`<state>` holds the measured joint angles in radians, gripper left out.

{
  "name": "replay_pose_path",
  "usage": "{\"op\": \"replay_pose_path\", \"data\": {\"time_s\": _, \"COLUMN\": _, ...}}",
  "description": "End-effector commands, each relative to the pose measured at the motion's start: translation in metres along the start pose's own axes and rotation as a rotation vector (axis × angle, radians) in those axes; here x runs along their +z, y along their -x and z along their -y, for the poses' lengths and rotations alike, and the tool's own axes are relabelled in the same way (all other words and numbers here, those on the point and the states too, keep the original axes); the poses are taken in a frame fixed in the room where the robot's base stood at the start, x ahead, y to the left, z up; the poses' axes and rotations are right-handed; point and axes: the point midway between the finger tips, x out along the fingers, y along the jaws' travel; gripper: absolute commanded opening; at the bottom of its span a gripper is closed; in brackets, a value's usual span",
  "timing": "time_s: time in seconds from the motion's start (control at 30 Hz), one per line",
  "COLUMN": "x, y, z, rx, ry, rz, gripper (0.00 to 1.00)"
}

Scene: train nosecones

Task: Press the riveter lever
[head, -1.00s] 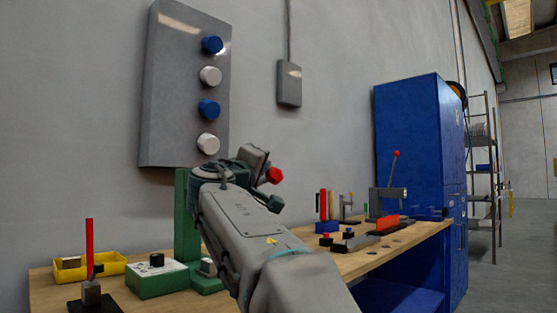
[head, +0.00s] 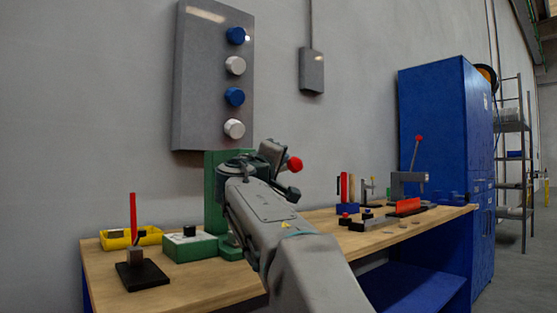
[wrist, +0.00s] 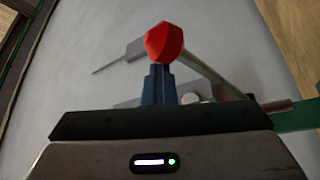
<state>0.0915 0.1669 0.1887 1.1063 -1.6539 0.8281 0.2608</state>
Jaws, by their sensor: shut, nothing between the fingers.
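The lever's red ball knob (head: 294,164) shows just right of my wrist in the head view, close to the green machine stand (head: 214,190) on the bench. In the wrist view the red knob (wrist: 165,43) is straight ahead of the fingertips, with its pale rod running down to the right toward a green part. My gripper (wrist: 160,72) is shut and empty. The knob overlaps the fingertips in the picture, and I cannot tell whether they touch. In the head view my arm hides the fingers and much of the stand.
The wooden bench (head: 190,280) carries a yellow bin (head: 118,240), a red-handled clamp (head: 133,215) and a green box (head: 190,246) at left. A grey press (head: 408,180) with another red-knobbed lever stands at right. A blue cabinet (head: 440,130) stands beyond. A button panel (head: 200,90) hangs above.

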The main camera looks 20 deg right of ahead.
Motion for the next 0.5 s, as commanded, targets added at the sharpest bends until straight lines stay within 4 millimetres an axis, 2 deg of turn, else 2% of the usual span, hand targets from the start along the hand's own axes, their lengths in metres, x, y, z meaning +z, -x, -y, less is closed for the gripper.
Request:
{"op": "replay_pose_path", "data": {"time_s": 0.03, "x": 0.01, "y": -0.006, "z": 0.008, "rx": -0.007, "ry": 0.009, "rz": 0.028, "gripper": 0.0}}
{"op": "replay_pose_path", "data": {"time_s": 0.17, "x": 0.004, "y": -0.009, "z": 0.001, "rx": -0.005, "ry": 0.009, "rz": 0.029, "gripper": 0.0}}
{"op": "replay_pose_path", "data": {"time_s": 0.43, "x": -0.031, "y": -0.01, "z": -0.028, "rx": 0.001, "ry": 0.006, "rz": 0.009, "gripper": 0.0}}
{"op": "replay_pose_path", "data": {"time_s": 0.5, "x": -0.031, "y": 0.01, "z": -0.016, "rx": -0.002, "ry": 0.007, "rz": 0.003, "gripper": 0.0}}
